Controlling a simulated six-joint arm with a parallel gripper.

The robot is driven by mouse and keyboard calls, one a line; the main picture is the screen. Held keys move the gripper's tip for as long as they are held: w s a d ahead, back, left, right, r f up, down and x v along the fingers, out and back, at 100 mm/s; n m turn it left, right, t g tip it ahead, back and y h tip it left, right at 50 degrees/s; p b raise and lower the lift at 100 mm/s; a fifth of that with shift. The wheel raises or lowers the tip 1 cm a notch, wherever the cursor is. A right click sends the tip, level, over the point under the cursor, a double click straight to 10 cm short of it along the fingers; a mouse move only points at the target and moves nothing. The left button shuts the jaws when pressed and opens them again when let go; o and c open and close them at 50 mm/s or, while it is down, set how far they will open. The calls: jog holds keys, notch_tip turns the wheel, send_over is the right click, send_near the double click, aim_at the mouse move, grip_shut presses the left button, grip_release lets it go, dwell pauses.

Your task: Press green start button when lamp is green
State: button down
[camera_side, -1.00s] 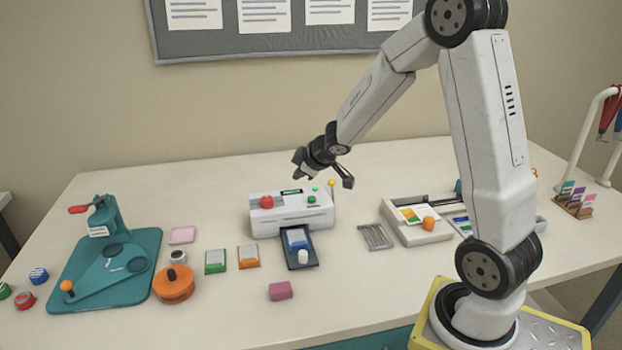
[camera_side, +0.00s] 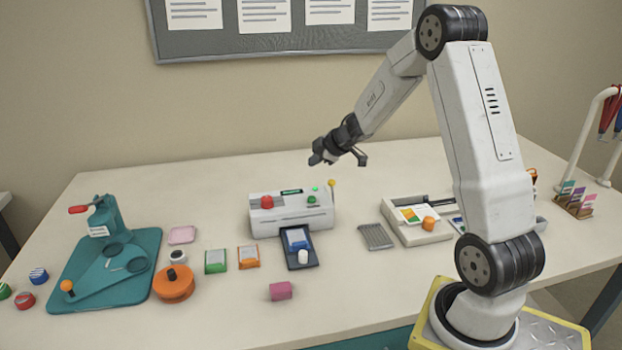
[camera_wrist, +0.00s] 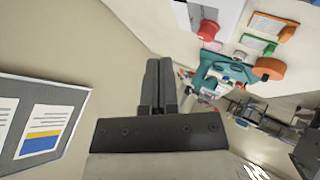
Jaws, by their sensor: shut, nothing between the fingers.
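The white laminator (camera_side: 278,222) stands mid-table in the side view. On its top are a large red button (camera_side: 266,202), a green button (camera_side: 311,200) and a small lamp (camera_side: 315,189) that looks green. My gripper (camera_side: 317,158) is above and behind the right end of the laminator, apart from the green button. In the wrist view my gripper's fingers (camera_wrist: 159,85) are together and empty. That view shows part of the laminator (camera_wrist: 232,14) and its red button (camera_wrist: 208,30) at the top; the green button is not visible there.
A dark tray (camera_side: 302,265) sits in front. A teal press (camera_side: 75,285) and orange round tub (camera_side: 173,291) lie left; a trimmer (camera_side: 435,238) and metal rack (camera_side: 375,237) lie right. The pinboard (camera_side: 280,43) hangs behind.

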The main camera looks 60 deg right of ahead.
aim_at(314, 198)
jog(key=shift+f, duration=0.1)
jog(key=shift+f, duration=4.3)
